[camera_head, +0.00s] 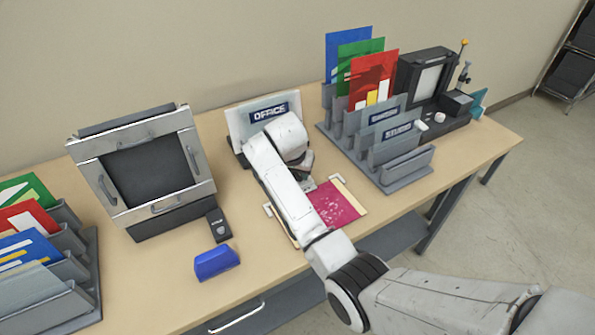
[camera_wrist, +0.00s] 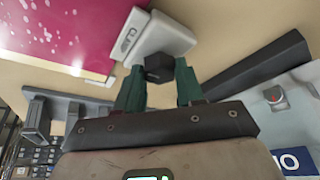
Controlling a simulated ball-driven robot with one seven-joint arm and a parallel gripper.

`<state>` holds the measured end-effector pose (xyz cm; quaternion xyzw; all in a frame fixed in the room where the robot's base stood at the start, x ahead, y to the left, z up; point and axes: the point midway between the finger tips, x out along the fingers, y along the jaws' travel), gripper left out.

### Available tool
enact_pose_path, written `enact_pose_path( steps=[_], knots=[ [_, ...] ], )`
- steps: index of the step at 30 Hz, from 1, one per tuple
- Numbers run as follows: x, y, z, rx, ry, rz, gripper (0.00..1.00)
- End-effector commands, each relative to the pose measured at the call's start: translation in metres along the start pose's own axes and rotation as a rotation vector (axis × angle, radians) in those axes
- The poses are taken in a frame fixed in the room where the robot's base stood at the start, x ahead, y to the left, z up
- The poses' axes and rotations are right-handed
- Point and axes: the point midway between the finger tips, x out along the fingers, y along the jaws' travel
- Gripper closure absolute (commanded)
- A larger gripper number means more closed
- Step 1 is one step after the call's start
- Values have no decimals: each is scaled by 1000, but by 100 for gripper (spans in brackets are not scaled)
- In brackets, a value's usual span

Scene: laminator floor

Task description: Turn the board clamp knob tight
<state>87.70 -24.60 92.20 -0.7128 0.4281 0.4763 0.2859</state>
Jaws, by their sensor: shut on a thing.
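In the wrist view, my gripper (camera_wrist: 160,80) has its two dark green fingers shut on a small black clamp knob (camera_wrist: 159,66), one finger on each side. The knob sits at the near end of a light grey board clamp (camera_wrist: 158,36), at the edge of a magenta speckled board (camera_wrist: 70,28). In the head view the magenta board (camera_head: 337,206) lies on the table, and my white arm reaches over its left part. My arm hides the knob and most of the gripper there. How far the knob is turned cannot be told.
An OFFICE-labelled holder (camera_head: 240,121) stands behind my gripper. A grey rack (camera_head: 408,178) with coloured sheets is to the right. A framed dark panel (camera_head: 150,170), a small black device (camera_head: 218,226) and a blue block (camera_head: 215,263) are left. Bare tabletop (camera_head: 150,285) lies front left.

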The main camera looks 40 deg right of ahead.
Motion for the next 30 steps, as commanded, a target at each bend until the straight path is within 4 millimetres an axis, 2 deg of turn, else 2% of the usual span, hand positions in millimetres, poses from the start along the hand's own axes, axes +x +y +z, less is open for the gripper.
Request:
enact_pose_path(
  steps=[2,3,10,20,23,30],
  knots=[
    [-1,-1,-1,1,1,-2,93],
    [-1,-1,-1,1,1,-2,60],
    [0,0,0,0,0,-1,38],
    [-4,0,0,-1,0,-1,37],
    [-16,-1,0,-1,2,-3,37],
    [-62,-2,0,-1,3,-4,37]
  ],
)
